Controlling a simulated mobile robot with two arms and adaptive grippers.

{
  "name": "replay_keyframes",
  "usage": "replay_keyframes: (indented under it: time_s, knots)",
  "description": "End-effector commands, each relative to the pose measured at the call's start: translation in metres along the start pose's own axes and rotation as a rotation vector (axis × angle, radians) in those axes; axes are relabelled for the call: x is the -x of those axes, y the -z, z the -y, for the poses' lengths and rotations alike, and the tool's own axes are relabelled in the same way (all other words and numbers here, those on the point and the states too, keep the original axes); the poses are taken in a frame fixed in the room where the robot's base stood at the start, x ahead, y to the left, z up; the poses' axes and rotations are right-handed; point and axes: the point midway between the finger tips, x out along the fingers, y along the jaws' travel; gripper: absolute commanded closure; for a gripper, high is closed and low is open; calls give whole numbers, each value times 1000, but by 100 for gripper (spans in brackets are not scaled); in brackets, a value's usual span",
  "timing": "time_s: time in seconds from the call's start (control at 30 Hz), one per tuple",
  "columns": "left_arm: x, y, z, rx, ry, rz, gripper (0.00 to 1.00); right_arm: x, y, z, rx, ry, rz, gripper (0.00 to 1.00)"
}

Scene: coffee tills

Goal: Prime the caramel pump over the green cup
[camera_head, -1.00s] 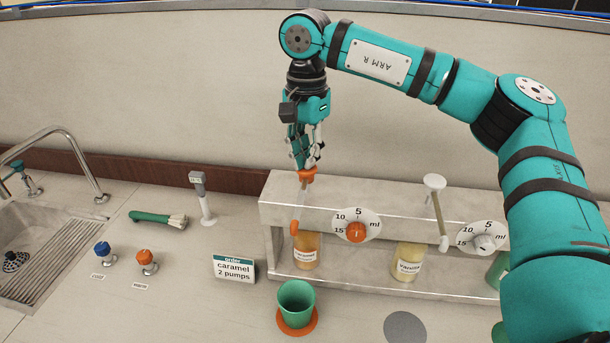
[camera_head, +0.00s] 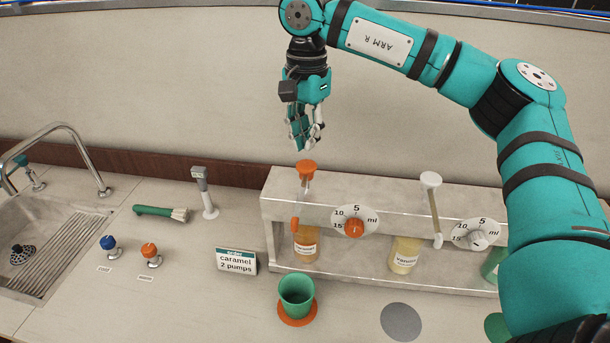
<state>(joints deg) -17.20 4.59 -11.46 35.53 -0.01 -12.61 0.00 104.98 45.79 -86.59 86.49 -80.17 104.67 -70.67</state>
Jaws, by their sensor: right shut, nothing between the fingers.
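The caramel pump has an orange head (camera_head: 306,167) that stands up above the rack, with an orange spout at the rack's front. Its caramel bottle (camera_head: 306,246) sits inside the rack. The green cup (camera_head: 296,296) stands upright on an orange round mat (camera_head: 297,321), in front of the caramel bottle and below the spout. I cannot see into the bottom of the cup. My right gripper (camera_head: 301,146) is shut and empty, pointing down just above the orange pump head, with a small gap between them. My left gripper is not in view.
The grey rack (camera_head: 375,275) also holds a vanilla bottle (camera_head: 404,255) with a white pump (camera_head: 431,180). An orange dial (camera_head: 355,229) sits on the rack front. An order card (camera_head: 236,262) reads "caramel 2 pumps". A sink (camera_head: 45,225) lies left; a grey disc (camera_head: 401,322) is right of the cup.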

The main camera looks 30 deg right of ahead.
Motion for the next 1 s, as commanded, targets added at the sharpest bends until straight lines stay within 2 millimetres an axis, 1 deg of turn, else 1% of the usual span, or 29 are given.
replay_keyframes:
  time_s: [0.47, 1.0]
  knots:
    - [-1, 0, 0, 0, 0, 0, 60, -2, 0, 0, 0, 0, 0, 100]
    - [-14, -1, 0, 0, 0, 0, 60, -21, 0, 0, 0, 0, 0, 100]
